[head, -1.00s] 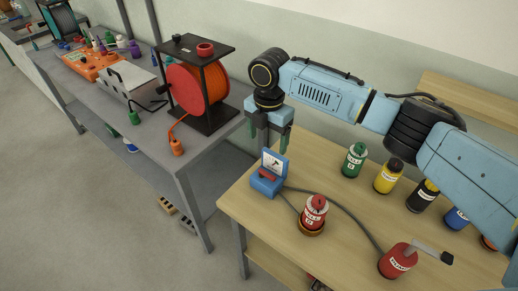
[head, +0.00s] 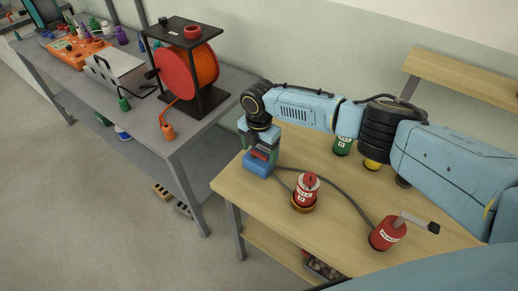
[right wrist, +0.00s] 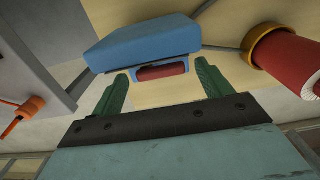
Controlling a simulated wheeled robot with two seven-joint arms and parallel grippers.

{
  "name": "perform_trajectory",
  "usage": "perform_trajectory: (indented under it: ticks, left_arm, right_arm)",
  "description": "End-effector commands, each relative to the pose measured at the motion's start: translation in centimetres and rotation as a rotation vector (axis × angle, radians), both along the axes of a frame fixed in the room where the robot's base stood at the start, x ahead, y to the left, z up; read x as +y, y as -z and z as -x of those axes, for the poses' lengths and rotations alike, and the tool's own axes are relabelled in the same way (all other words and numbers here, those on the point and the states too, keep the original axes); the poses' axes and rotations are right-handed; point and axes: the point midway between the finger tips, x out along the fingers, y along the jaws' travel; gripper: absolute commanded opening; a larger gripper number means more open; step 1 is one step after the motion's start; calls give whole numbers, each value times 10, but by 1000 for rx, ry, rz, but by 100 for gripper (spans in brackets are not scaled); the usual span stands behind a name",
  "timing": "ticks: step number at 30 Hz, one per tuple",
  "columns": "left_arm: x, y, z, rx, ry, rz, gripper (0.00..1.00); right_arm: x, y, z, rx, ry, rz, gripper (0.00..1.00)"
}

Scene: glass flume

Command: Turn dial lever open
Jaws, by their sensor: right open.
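The dial device is a small blue box (head: 256,170) at the left corner of the wooden table. Its red lever (head: 259,155) shows on its front, and the dial face is mostly hidden behind my gripper. My right gripper (head: 260,148) is open at the device, its fingers around the lever area. In the right wrist view the blue box (right wrist: 145,42) fills the upper middle, and the red lever (right wrist: 162,72) lies between the two green fingers, with gaps on both sides. My left gripper is not in view.
A red bottle (head: 305,191) in a ring stands right of the device, and a red canister (head: 387,234) farther right; grey cables run between them. Green and yellow bottles stand behind my arm. A grey bench with an orange reel (head: 190,80) stands left, across a gap.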

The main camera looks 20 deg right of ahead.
Motion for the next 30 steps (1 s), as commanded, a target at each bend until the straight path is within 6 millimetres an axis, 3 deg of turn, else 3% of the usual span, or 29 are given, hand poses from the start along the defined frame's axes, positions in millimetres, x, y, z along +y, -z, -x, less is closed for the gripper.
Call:
perform_trajectory:
  ticks: [7, 18, 30]
  left_arm:
    - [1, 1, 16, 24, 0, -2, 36]
    - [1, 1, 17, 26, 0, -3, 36]
    - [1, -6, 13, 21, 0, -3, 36]
  right_arm:
    - [0, 1, 0, 0, 0, 0, 78]
    - [0, 0, 0, 0, 0, 0, 34]
    - [2, -1, 2, 3, 95, 0, 34]
